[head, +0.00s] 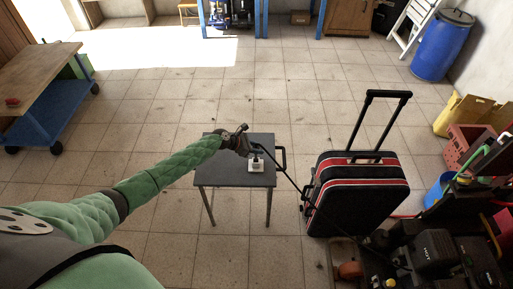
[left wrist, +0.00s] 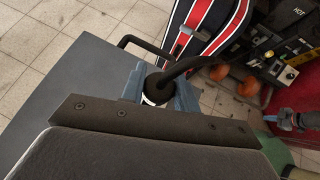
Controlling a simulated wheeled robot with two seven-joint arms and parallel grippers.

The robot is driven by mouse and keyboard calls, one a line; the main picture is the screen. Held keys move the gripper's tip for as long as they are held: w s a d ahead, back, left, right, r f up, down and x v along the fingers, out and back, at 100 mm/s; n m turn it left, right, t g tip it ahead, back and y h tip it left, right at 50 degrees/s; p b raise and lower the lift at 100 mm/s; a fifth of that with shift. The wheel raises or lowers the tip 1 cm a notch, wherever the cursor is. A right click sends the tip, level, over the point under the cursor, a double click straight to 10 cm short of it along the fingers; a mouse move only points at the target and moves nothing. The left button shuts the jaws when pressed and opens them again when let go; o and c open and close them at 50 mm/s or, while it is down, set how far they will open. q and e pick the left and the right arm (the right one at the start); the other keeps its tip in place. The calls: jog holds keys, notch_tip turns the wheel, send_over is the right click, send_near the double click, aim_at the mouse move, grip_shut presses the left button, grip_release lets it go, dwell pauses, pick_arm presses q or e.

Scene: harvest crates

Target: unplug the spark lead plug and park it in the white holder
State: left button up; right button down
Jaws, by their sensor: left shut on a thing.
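My left gripper (head: 252,150) is over the small grey table, right at the white holder (head: 256,166), which stands on the tabletop. In the left wrist view its two blue-grey fingers (left wrist: 158,92) are shut on the black spark lead plug (left wrist: 158,86). A white part shows just under the plug; I cannot tell whether the plug is seated in the holder or just above it. The black lead (head: 287,178) runs from the plug down right to the engine (head: 433,250).
The small table (head: 209,177) has a dark handle at its right edge. A black and red suitcase (head: 358,190) with a raised handle stands close to its right. A blue-framed workbench (head: 50,105) is at the left, a blue barrel (head: 441,46) at the back right. Tiled floor lies clear behind.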

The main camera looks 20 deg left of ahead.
jog(key=shift+r, duration=0.3)
dwell(0.5)
